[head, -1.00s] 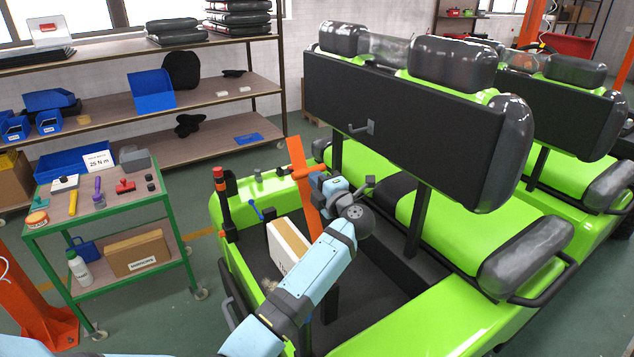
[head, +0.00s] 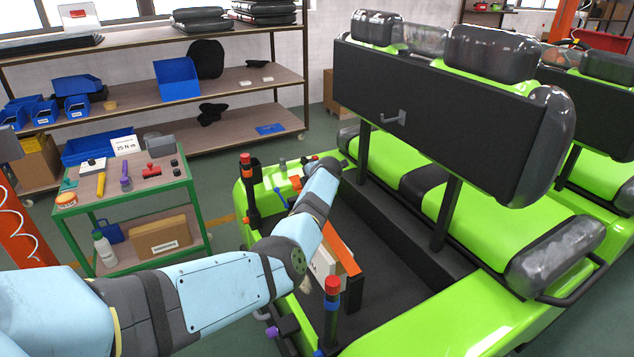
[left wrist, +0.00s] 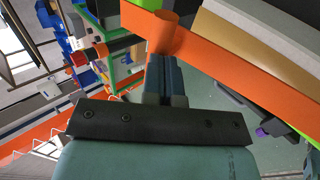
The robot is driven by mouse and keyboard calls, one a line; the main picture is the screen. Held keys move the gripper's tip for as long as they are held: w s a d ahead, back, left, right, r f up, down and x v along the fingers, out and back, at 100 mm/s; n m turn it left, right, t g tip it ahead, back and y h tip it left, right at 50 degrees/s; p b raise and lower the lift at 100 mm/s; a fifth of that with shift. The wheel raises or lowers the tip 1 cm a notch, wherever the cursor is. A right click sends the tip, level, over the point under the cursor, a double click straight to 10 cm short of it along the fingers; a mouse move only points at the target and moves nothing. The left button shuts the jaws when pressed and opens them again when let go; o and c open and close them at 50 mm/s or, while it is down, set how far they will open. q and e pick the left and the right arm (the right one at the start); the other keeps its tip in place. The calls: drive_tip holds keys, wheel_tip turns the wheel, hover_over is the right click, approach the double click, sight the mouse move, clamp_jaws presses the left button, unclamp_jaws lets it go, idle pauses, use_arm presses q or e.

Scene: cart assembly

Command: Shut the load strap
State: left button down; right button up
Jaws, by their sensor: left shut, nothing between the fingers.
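The orange load strap (head: 342,248) lies low across the cargo bed of the green cart, over or beside a white-and-brown box (head: 320,264). Its middle is hidden behind my left arm in the head view. In the left wrist view the orange strap (left wrist: 235,47) crosses the top of the picture and has a round orange knob. My left gripper (left wrist: 163,57) is shut and empty, with its fingertips at the strap by the knob; I cannot tell if they touch. In the head view that gripper is hidden by the arm. My right gripper is not in view.
A red-topped black post (head: 332,305) stands at the near edge of the bed, and another (head: 247,190) at the far left corner. Seats with a black backrest (head: 430,115) rise on the right. A green tool cart (head: 130,215) stands left, shelves behind.

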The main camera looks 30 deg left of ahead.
use_arm(q)
drive_tip(key=shift+g+h, duration=0.4)
drive_tip(key=shift+h, duration=0.2)
drive_tip(key=f+b, duration=0.1)
drive_tip(key=f, duration=0.1)
drive_tip(key=a+f+b, duration=0.1)
drive_tip(key=f+b, duration=0.1)
drive_tip(key=w+f+b, duration=0.1)
drive_tip(key=f, duration=0.1)
drive_tip(key=shift+a+f+b, duration=0.1)
drive_tip(key=shift+a+b, duration=0.3)
drive_tip(key=shift+w+a+f+b, duration=0.1)
drive_tip(key=shift+f+b, duration=0.2)
drive_tip(key=shift+b, duration=0.05)
drive_tip(key=shift+f, duration=0.25)
drive_tip(key=shift+b, duration=0.45)
